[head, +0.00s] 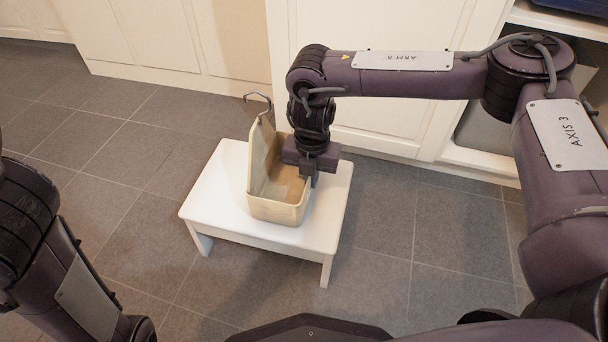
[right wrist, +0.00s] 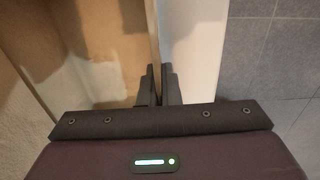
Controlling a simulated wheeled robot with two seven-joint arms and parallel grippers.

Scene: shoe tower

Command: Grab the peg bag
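The peg bag (head: 275,208) is a beige, open-topped bag with a tall back panel and a dark metal hook at its top. It stands upright on a white stool (head: 220,195). My right gripper (head: 312,178) is at the bag's right-hand rim, pointing down. In the right wrist view, the fingers (right wrist: 160,88) are close together, with the thin wall of the bag (right wrist: 153,35) between them. The bag's inside shows to the left of the fingers and looks empty where visible. My left arm is at the lower left, and its gripper is out of view.
White cabinet fronts (head: 375,130) stand close behind the stool, with an open shelf (head: 475,158) at the right behind my right arm. The grey tiled floor (head: 120,150) is clear to the left and front of the stool.

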